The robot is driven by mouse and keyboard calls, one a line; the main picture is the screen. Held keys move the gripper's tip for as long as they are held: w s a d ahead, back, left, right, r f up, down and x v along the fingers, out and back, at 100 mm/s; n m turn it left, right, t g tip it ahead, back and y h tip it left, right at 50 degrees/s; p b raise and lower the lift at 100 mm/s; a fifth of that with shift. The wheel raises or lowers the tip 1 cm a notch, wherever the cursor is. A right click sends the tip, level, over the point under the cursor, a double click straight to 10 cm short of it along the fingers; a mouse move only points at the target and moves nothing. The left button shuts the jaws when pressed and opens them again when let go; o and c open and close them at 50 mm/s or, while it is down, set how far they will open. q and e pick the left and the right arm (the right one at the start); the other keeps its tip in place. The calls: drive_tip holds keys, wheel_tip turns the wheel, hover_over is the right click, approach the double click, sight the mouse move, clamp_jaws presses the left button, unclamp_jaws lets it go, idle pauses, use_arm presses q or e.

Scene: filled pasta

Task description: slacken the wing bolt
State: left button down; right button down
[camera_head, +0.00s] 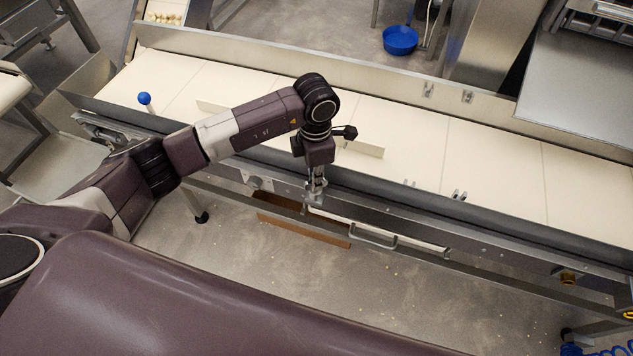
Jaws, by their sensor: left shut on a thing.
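My left gripper (315,194) points down at the front side rail (280,190) of the conveyor, near the middle of the head view. Its fingers are shut on a small metal part at the rail, which I take to be the wing bolt. The fingers hide most of it, so its wings and how far it is turned cannot be made out. My right gripper is not in view.
The pale conveyor belt (410,130) runs across behind the gripper, with low guide plates (362,148) on it. A metal handle (373,238) sits right of the gripper. A blue-knobbed lever (145,98) stands left. A blue bowl (400,40) lies beyond.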

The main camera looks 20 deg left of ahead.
use_arm(q)
drive_tip(key=n, duration=0.4)
drive_tip(key=shift+n+p, duration=0.3)
drive_tip(key=shift+p, duration=0.1)
drive_tip(key=n+p, duration=0.1)
drive_tip(key=n, duration=0.2)
drive_tip(key=shift+r, duration=0.2)
drive_tip(key=c, duration=2.4)
unclamp_jaws()
drive_tip(key=shift+f+n, duration=0.15)
drive_tip(key=shift+n, duration=0.25)
drive_tip(key=o, duration=0.7)
drive_tip(key=shift+c, duration=0.2)
drive_tip(key=shift+r+p, duration=2.55)
drive_tip(key=shift+r, duration=1)
